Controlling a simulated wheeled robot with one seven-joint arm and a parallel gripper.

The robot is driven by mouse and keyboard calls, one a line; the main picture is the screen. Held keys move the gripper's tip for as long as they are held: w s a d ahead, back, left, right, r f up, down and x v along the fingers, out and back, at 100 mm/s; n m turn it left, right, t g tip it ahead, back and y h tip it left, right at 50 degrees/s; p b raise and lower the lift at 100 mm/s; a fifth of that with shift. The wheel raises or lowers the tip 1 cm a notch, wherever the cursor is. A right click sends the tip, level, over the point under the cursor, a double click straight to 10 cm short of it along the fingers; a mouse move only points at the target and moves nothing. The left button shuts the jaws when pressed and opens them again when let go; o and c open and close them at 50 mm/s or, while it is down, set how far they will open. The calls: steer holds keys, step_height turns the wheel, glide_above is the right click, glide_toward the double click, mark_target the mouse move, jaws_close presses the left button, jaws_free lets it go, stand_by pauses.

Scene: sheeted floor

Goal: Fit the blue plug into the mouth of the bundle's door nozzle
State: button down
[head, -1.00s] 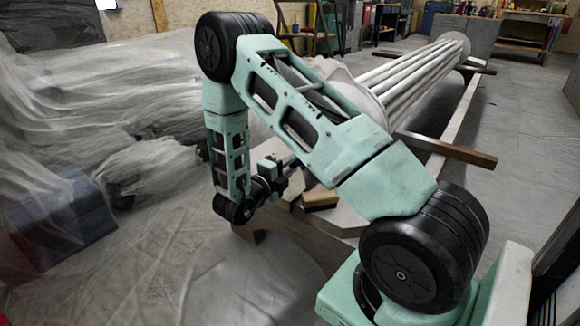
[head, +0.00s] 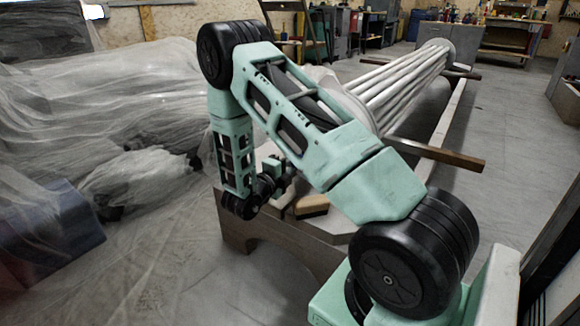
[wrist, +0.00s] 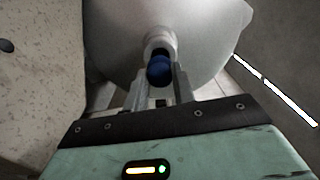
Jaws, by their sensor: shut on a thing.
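The blue plug (wrist: 159,71) is between the fingertips of my gripper (wrist: 160,88), which is shut on it in the wrist view. The door nozzle (wrist: 160,40) is a short pale tube just beyond the plug, standing out from the pale rounded door (wrist: 205,40). The plug overlaps the lower part of the nozzle's dark mouth; I cannot tell whether it touches or has entered it. In the head view, the bundle (head: 405,82) of long pale tubes runs away behind my arm. My gripper (head: 283,172) shows there only in part, and plug and nozzle are hidden.
A low stand (head: 280,242) carries the bundle's near end. A tan block (head: 312,206) lies on it. A wooden crossbar (head: 437,153) sticks out to the right. Sheeted heaps (head: 110,120) fill the left. Bare floor (head: 500,150) lies to the right.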

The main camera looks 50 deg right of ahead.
steer(key=shift+w+d, duration=0.1)
steer(key=shift+d, duration=1.5)
stand_by(0.9)
steer(key=c, duration=1.1)
jaws_free()
steer(key=shift+a, duration=0.2)
steer(key=shift+s+a+p, duration=0.2)
steer(key=shift+a+p, duration=0.7)
steer(key=shift+a, duration=1.95)
steer(key=shift+s+a+p, duration=0.25)
steer(key=shift+a+p, duration=0.65)
steer(key=shift+a, duration=1.95)
steer(key=shift+s+a+p, duration=0.2)
steer(key=shift+a+p, duration=0.7)
steer(key=shift+a, duration=1.95)
